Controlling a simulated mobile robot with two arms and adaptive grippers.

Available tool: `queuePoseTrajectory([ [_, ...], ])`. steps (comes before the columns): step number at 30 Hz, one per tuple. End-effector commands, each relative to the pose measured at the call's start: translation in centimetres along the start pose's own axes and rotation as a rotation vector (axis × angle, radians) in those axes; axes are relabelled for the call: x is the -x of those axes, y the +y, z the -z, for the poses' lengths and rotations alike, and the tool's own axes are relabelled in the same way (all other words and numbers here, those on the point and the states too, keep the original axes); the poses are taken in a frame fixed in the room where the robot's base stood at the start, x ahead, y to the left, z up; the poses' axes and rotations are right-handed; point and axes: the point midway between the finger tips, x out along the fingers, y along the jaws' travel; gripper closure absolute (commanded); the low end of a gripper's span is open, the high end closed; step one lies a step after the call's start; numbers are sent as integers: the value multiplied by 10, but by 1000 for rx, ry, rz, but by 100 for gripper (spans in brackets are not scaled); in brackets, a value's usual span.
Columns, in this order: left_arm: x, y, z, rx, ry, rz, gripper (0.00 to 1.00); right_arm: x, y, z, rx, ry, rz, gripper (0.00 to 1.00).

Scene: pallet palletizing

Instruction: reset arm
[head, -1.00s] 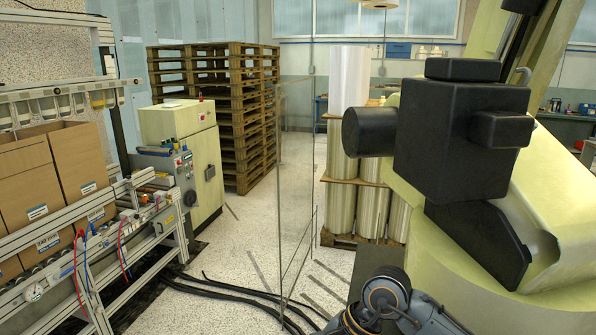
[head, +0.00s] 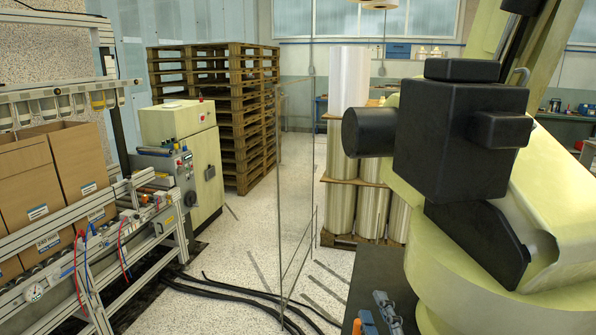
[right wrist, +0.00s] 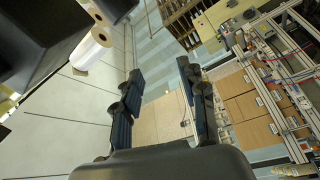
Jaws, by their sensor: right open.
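My right gripper (head: 376,312) shows at the bottom edge of the head view, right of centre, with its blue-grey fingers in sight. In the right wrist view the two dark fingers of this gripper (right wrist: 160,88) stand well apart with nothing between them. The gripper is open and empty, and I see it touching nothing. My left gripper is in neither view.
Cardboard boxes (head: 76,165) stand on a roller conveyor (head: 105,230) at left. A control cabinet (head: 185,135) and stacked wooden pallets (head: 213,105) stand behind. A yellow-green machine with a black block (head: 450,135) fills the right. Black cables (head: 225,295) cross the floor.

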Motion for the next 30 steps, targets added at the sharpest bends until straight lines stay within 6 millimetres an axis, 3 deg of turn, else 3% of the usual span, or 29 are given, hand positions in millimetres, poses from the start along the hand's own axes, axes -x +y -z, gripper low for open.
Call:
queuePoseTrajectory([
  [1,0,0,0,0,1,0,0,17,-24,-28,-128,-122,96,59],
  [3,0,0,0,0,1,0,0,44,-57,-61,-294,-287,221,59],
  [7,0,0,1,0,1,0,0,108,-111,-100,-546,-569,423,59],
  [13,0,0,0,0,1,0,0,197,-160,-116,-777,-887,638,59],
  [21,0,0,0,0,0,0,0,295,-186,-108,-947,-1210,845,59],
  [30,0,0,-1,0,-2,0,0,287,-269,-140,-930,-1228,866,59],
])
